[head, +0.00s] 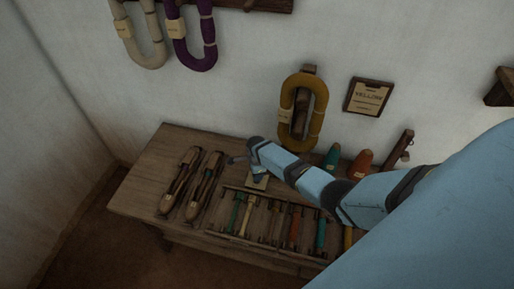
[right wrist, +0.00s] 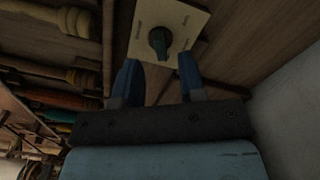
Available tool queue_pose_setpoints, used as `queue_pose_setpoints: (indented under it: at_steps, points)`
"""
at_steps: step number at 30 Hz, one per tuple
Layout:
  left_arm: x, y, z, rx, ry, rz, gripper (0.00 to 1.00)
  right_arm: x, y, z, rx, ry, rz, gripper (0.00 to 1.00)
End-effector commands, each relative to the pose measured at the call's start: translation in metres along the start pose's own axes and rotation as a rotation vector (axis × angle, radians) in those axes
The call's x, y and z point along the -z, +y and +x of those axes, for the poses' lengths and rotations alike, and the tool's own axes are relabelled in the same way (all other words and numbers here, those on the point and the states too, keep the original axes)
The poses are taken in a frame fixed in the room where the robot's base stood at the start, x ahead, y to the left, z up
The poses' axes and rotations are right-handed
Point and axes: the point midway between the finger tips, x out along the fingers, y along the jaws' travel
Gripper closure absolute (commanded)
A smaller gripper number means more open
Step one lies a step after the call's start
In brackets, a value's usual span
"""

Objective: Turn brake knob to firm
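The brake knob (right wrist: 160,40) is small and dark green. It sits on a cream plate (right wrist: 180,14) with small dark labels that are too blurred to read. My right gripper (right wrist: 158,64) is open in the right wrist view, its two blue fingers apart just short of the knob, with nothing between them. In the head view my right gripper (head: 243,161) is over the wooden table, by the cream plate (head: 258,182); the knob is hard to make out there. My left gripper is not in view.
On the table (head: 150,150), two wooden shuttles (head: 180,182) lie left of the plate, and a rack (head: 255,240) of several coloured bobbins lies in front. Teal and orange cones (head: 362,163) stand behind my arm. A mustard yarn hank (head: 286,105) hangs on the wall beside a framed sign (head: 368,97).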

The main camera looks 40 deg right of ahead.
Motion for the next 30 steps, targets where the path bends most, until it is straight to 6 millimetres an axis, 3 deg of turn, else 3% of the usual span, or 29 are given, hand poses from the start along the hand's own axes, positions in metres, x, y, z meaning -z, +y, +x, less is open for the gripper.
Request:
queue_pose_setpoints:
  at_steps: [1, 6, 12, 18, 30]
  points:
    - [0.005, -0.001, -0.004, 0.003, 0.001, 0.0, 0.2, 0.0, 0.0, -0.015, 0.004, -0.002, 0.0, 0.63]
    - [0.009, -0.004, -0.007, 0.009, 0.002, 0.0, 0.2, 0.001, 0.0, -0.054, 0.003, 0.0, 0.001, 0.63]
    - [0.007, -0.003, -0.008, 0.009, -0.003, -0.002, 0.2, 0.001, 0.0, -0.087, 0.002, -0.001, 0.001, 0.63]
    - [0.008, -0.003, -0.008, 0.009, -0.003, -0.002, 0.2, 0.001, 0.001, -0.102, 0.0, 0.0, 0.001, 0.63]
    - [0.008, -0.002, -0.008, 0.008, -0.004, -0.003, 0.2, 0.001, 0.001, -0.103, -0.001, 0.0, 0.001, 0.63]
